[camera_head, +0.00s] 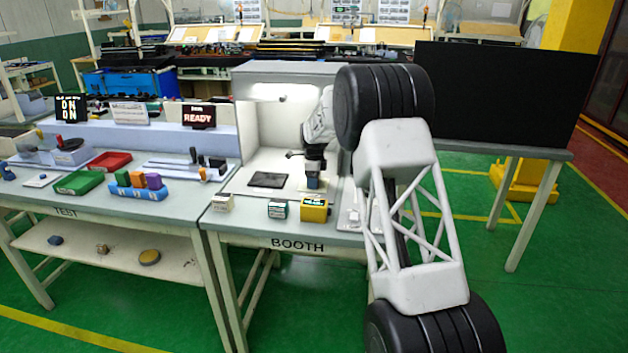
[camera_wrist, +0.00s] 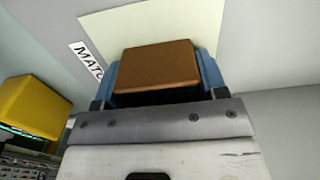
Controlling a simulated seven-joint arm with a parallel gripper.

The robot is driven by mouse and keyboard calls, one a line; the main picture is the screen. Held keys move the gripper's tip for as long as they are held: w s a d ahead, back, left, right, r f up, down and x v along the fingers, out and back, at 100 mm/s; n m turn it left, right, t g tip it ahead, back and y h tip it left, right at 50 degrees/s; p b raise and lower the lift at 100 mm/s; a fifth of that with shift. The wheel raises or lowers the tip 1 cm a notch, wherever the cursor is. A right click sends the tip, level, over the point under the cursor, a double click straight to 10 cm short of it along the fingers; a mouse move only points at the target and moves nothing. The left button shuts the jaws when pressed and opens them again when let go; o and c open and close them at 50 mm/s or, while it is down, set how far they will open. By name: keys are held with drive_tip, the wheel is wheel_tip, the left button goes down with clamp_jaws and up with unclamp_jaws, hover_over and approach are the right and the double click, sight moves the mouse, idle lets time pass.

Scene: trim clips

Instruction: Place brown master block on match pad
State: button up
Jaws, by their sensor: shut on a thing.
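The brown master block (camera_wrist: 157,65) shows in the wrist view between the blue fingertips of my gripper (camera_wrist: 158,82), which is shut on it. The cream match pad (camera_wrist: 150,22) lies just beyond and partly under the block in that view, its label (camera_wrist: 84,58) partly hidden. I cannot tell whether the block touches the pad. In the head view my gripper (camera_head: 314,184) points down over the booth table, and the block is too small and covered there to make out clearly.
In the head view a dark pad (camera_head: 268,180) lies left of my gripper. The yellow box (camera_wrist: 33,105) is close at left in the wrist view.

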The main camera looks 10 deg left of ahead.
drive_tip(key=o, duration=1)
drive_tip(key=shift+f, duration=0.1)
drive_tip(key=shift+o, duration=0.2)
wheel_tip(320, 180, up, 12)
drive_tip(key=shift+r, duration=0.15)
idle(0.5)
